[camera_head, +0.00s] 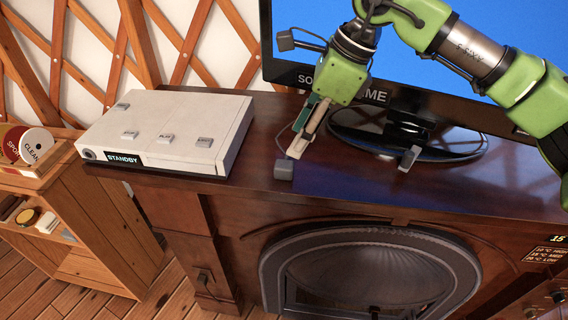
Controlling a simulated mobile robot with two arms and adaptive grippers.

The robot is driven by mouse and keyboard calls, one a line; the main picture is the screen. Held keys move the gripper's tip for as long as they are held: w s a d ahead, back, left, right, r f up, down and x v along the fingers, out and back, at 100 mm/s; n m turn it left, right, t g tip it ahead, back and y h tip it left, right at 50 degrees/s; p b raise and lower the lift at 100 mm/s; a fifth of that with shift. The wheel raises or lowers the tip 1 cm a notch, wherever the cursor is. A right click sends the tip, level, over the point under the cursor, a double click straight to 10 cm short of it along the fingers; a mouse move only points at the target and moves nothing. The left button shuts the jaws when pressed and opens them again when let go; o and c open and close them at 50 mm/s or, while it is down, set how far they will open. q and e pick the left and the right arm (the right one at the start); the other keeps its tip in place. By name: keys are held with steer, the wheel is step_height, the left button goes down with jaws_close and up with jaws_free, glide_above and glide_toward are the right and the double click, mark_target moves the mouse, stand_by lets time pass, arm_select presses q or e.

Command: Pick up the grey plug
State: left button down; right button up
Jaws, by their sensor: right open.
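A small grey block that looks like the plug (284,170) sits on the dark wooden top, in front of the TV stand. A thin dark cord runs up from it towards my gripper. My right gripper (302,140) comes in from the upper right, points down and is open. Its fingertips are just above and slightly right of the grey block, with nothing seen between them. Another small grey block (409,158) stands by the front of the TV base. My left gripper is not in view.
A white player box (170,130) marked STANDBY stands to the left. The TV (420,60) and its black base (450,150) stand behind my gripper. A wooden shelf unit (100,215) is at the far left. The front right of the top is clear.

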mark_target(286, 164)
steer(key=x, duration=0.2)
steer(key=shift+w+a+f, duration=0.15)
steer(key=shift+w+f, duration=0.1)
steer(key=shift+f, duration=0.1)
steer(key=shift+p+x, duration=0.85)
steer(key=shift+x, duration=0.05)
steer(key=x, duration=0.1)
steer(key=p+x, duration=0.1)
steer(key=x, duration=0.1)
steer(key=shift+s+d+f, duration=0.2)
steer(key=shift+f, duration=0.1)
steer(key=shift+a+f, duration=0.1)
steer(key=shift+f, duration=0.15)
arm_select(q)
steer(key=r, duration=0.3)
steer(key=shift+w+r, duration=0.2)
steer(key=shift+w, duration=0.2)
arm_select(e)
steer(key=c, duration=1.1)
